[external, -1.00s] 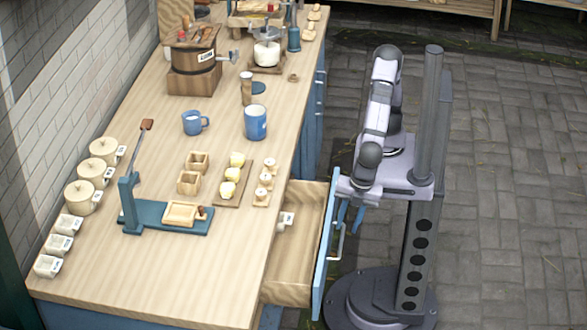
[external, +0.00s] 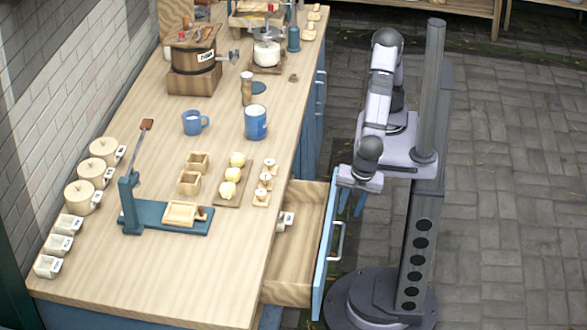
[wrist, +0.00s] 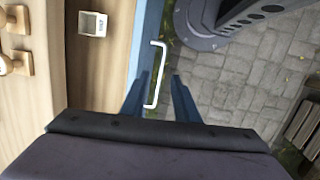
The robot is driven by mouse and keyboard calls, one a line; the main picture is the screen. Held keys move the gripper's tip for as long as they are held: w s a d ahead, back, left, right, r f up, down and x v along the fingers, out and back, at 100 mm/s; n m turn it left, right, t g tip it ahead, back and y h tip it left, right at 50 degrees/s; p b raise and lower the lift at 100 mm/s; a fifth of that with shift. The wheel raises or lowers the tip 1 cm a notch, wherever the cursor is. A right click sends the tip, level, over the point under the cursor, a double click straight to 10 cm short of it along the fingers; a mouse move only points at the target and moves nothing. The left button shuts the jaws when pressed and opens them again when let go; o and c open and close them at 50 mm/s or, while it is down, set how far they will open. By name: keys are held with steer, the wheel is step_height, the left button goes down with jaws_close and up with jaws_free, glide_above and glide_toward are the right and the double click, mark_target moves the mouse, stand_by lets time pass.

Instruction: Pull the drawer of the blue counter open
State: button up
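The drawer (external: 300,240) of the blue counter stands pulled out, its wooden inside showing. Its blue front (external: 325,247) carries a white bar handle (external: 337,241). The handle also shows in the wrist view (wrist: 156,75). A small white labelled box (external: 286,221) sits inside the drawer. My gripper (external: 353,204) is just outside the drawer front, at its far end, in the external view. In the wrist view my gripper's two blue fingers (wrist: 155,84) are spread apart, on either side of the handle's near end. Nothing shows clamped between them.
The wooden counter top (external: 130,270) holds a blue mug (external: 193,123), a blue cup (external: 255,122), several lidded pots and a teal press (external: 150,217). My base stands on the paving beside the drawer. The paving (external: 510,200) to the right is clear.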

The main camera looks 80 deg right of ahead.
mark_target(342, 242)
steer(key=shift+y, duration=0.9)
steer(key=shift+w+a+f+b, duration=0.15)
steer(key=shift+a+f, duration=0.25)
steer(key=shift+f, duration=1.2)
steer(key=shift+w+a+f+b, duration=0.1)
steer(key=shift+w+a+f, duration=0.25)
steer(key=shift+f, duration=1.2)
steer(key=shift+w+a+f+b, duration=0.15)
steer(key=shift+a+f, duration=0.3)
steer(key=shift+f, duration=1.15)
jaws_close()
